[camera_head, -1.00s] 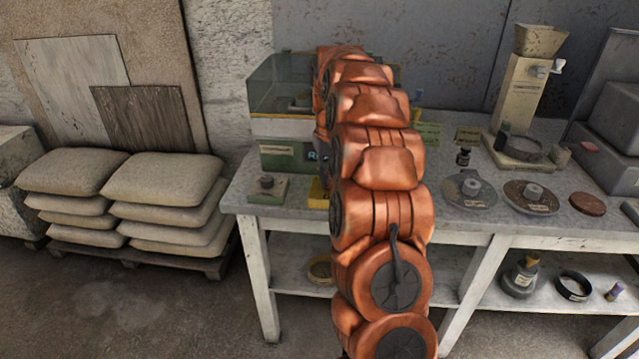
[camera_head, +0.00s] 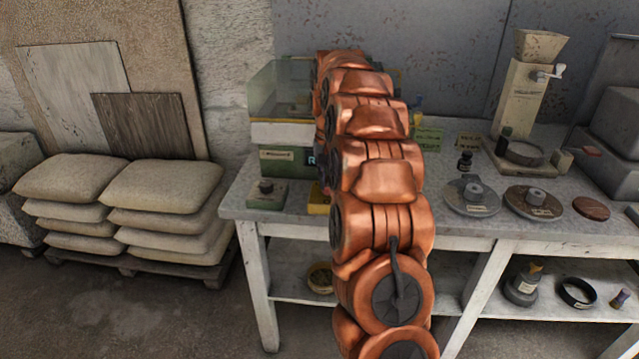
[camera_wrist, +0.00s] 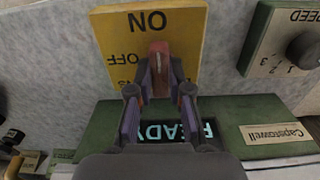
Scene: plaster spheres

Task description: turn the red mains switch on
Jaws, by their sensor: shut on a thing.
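The red mains switch (camera_wrist: 159,52) is a small red lever on a yellow plate (camera_wrist: 105,35), marked ON and OFF, upside down in the wrist view. My gripper (camera_wrist: 160,75) has its two dark fingers closed around the lever's end. Whether the lever sits at ON or OFF I cannot tell. In the head view a yellow block (camera_head: 319,197) shows at the table's front left, partly behind my copper arm. The arm hides my gripper and the switch there.
A green machine (camera_wrist: 100,140) with a lit READY display (camera_wrist: 172,131) stands beside the plate. A green SPEED knob box (camera_head: 267,194) is close by. The table (camera_head: 450,224) also holds discs and a grinder (camera_head: 522,95). Sacks (camera_head: 125,210) lie left.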

